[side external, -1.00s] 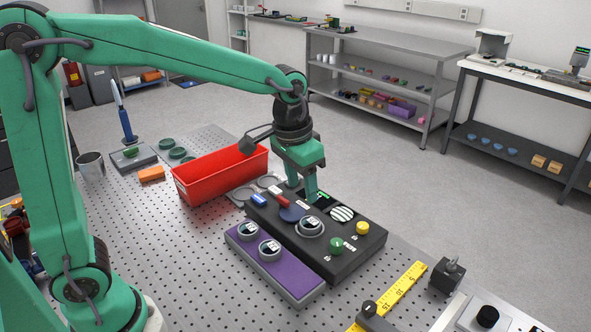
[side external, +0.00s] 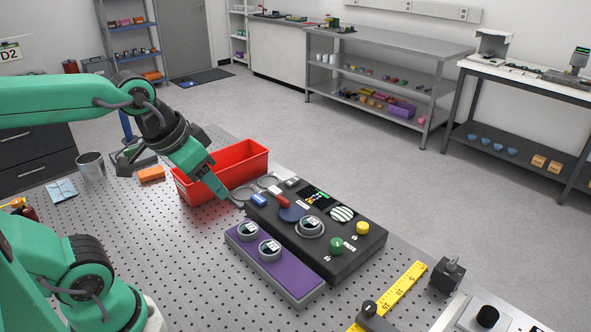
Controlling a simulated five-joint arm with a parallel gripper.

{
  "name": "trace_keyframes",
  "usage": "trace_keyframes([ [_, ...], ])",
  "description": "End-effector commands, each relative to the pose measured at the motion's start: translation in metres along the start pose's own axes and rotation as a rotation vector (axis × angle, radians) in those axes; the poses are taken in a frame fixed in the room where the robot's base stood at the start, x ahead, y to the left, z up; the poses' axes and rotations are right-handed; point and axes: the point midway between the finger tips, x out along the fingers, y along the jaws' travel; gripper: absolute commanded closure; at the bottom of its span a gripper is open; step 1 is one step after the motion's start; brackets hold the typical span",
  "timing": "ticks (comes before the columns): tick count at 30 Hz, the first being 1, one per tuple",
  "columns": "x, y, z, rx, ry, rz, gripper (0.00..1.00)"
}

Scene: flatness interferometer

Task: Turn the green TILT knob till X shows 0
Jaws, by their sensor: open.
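The green knob (side external: 336,244) stands on the front right part of the black interferometer box (side external: 350,262), with a yellow knob (side external: 362,228) to its right. A small dark display (side external: 317,196) with coloured marks is at the box's back edge; its figures are too small to read. A striped round fringe window (side external: 342,213) lies beside the display. My gripper (side external: 226,196) is open and empty. It is left of the box, in front of the red bin, well apart from the green knob.
A purple block (side external: 262,270) with two ringed pieces adjoins the box's front left. The red bin (side external: 250,160) stands behind. A yellow ruler (side external: 402,289) and a black block (side external: 447,277) lie to the right. The perforated table front (side external: 190,285) is clear.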

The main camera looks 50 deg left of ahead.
Motion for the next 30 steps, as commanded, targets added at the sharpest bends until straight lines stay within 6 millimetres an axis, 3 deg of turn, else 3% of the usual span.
trace_keyframes([
  [8,-0.003,-0.005,0.017,-0.013,0.035,-0.009,0.51],
  [30,-0.003,-0.005,0.017,-0.014,0.035,-0.009,0.51],
])
